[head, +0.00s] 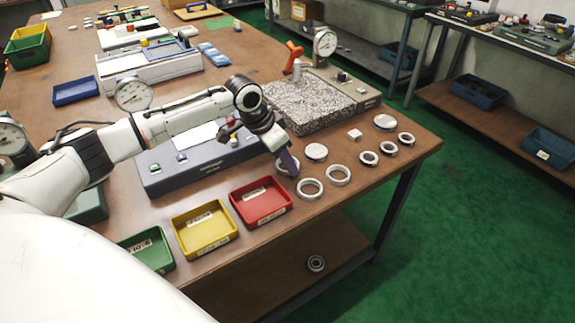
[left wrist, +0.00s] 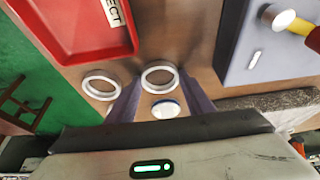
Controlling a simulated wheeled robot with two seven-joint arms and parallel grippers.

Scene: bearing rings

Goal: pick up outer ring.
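Several metal rings lie on the brown table. Two larger rings, the front ring (head: 310,189) and another ring (head: 337,176), lie right of the red tray. A third ring shows partly behind my left gripper (head: 288,163), which points down at the table. In the left wrist view my left gripper (left wrist: 160,90) is open, with purple fingers either side of a ring (left wrist: 159,77). That ring appears empty and flat; I cannot tell whether the fingers touch it. A second ring (left wrist: 100,85) lies left of the fingers, and a round disc (left wrist: 165,109) shows between them. My right gripper is not in view.
Smaller rings (head: 369,158), a disc (head: 316,152) and another disc (head: 385,122) lie to the right. The red tray (head: 234,198), yellow tray (head: 180,236) and green tray (head: 157,264) line the front edge. A grey instrument box (head: 165,186) and granite block (head: 310,106) stand behind.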

